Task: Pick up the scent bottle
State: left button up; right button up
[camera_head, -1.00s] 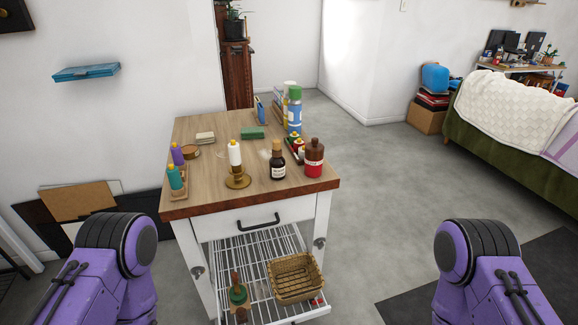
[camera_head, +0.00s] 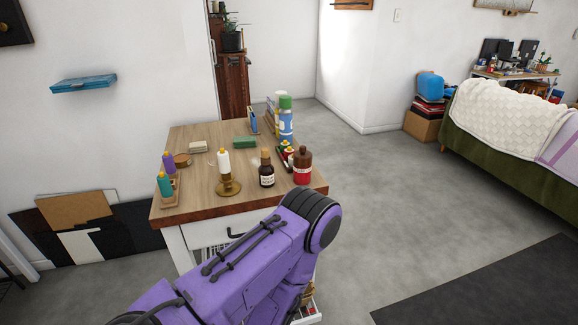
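A small dark brown bottle (camera_head: 267,172) with a tan cap and pale label stands upright near the front of the wooden-topped cart (camera_head: 210,165). A red bottle (camera_head: 302,169) with a brown top stands just right of it. I cannot tell for sure which bottle is the scent bottle; the dark brown one looks most like it. My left arm reaches in from the lower left across the cart's front. Its gripper is out of sight, and my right gripper is not in view. The arm hides most of the cart's drawer front and lower wire shelf.
Purple and teal bottles sit in a small tray (camera_head: 166,196) at the left edge. A tall blue-green can (camera_head: 286,120) stands behind.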

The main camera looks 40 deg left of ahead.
aim_at(266, 171)
jog(key=k, duration=0.8)
jog(key=u, duration=0.95)
jog(key=i, duration=0.45)
jog(key=z, duration=0.05)
